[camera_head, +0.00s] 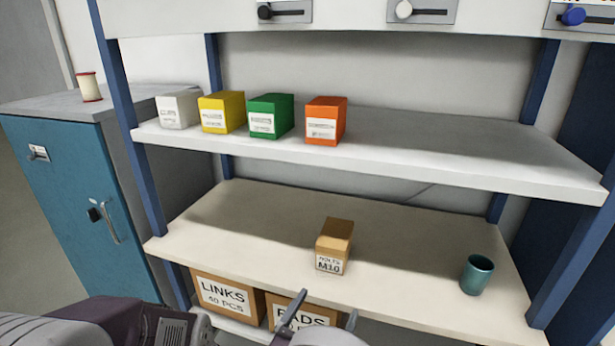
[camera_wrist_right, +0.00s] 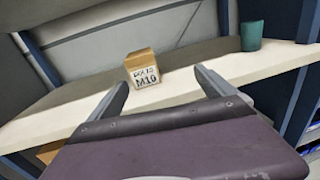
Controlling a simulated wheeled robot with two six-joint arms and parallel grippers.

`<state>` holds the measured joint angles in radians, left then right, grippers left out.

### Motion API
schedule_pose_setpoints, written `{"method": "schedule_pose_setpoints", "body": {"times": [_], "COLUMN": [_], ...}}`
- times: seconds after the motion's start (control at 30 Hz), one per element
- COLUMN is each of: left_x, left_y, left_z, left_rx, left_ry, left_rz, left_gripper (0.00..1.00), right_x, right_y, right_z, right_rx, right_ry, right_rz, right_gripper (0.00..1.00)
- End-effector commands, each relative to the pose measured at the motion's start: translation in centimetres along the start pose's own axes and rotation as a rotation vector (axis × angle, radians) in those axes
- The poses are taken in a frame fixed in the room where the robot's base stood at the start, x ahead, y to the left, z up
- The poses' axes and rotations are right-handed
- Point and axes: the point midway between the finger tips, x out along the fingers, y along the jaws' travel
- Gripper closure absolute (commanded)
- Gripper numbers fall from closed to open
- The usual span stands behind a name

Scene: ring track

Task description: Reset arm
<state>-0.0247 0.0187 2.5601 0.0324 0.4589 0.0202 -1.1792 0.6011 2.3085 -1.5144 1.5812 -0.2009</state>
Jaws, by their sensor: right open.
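My right gripper (camera_head: 318,318) is low in the head view, in front of the lower shelf's front edge. Its two fingers are spread with nothing between them. In the right wrist view my right gripper (camera_wrist_right: 165,93) points at the lower shelf, with the fingers apart. A tan box marked M10 (camera_head: 334,246) stands upright on the lower shelf, beyond the fingers and apart from them. The same box shows in the right wrist view (camera_wrist_right: 141,66). My left gripper is not in the head view.
The lower shelf (camera_head: 230,215) also holds a teal cup (camera_head: 477,274) at right. The upper shelf (camera_head: 430,150) holds white (camera_head: 178,109), yellow (camera_head: 221,112), green (camera_head: 270,115) and orange (camera_head: 325,120) boxes. Cartons (camera_head: 226,296) sit below. A blue cabinet (camera_head: 70,190) stands left.

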Motion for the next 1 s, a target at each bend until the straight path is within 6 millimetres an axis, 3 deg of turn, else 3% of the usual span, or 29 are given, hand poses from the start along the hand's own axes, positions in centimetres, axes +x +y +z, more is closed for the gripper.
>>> {"method": "schedule_pose_setpoints", "body": {"times": [0.17,0.27,0.37,0.47,0.57,0.63,0.7,0.77,0.83,1.0], "left_x": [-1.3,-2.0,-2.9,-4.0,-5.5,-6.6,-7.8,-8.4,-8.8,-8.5], "left_y": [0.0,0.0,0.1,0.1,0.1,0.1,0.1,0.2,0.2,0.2], "left_z": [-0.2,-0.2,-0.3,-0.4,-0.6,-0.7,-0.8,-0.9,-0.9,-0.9], "left_rx": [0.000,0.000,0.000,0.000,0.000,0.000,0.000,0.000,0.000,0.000], "left_ry": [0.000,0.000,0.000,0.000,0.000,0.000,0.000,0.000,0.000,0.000], "left_rz": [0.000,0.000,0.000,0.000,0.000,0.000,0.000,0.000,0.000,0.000], "left_gripper": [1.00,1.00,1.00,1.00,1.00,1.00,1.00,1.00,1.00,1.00], "right_x": [3.5,5.5,7.1,7.8,6.6,3.7,-0.4,-3.5,-5.4,-5.2], "right_y": [-3.4,-6.5,-10.8,-16.6,-23.9,-28.7,-31.3,-30.9,-28.5,-20.8], "right_z": [2.7,4.3,5.6,6.5,6.4,5.3,3.3,1.2,-0.8,-3.7], "right_rx": [0.045,0.076,0.114,0.177,0.307,0.469,0.716,0.963,1.252,1.800], "right_ry": [-0.004,-0.004,0.011,0.055,0.140,0.223,0.312,0.371,0.414,0.462], "right_rz": [-0.138,-0.251,-0.399,-0.602,-0.891,-1.137,-1.402,-1.591,-1.745,-1.898], "right_gripper": [0.06,0.06,0.06,0.06,0.06,0.06,0.06,0.06,0.06,0.06]}}
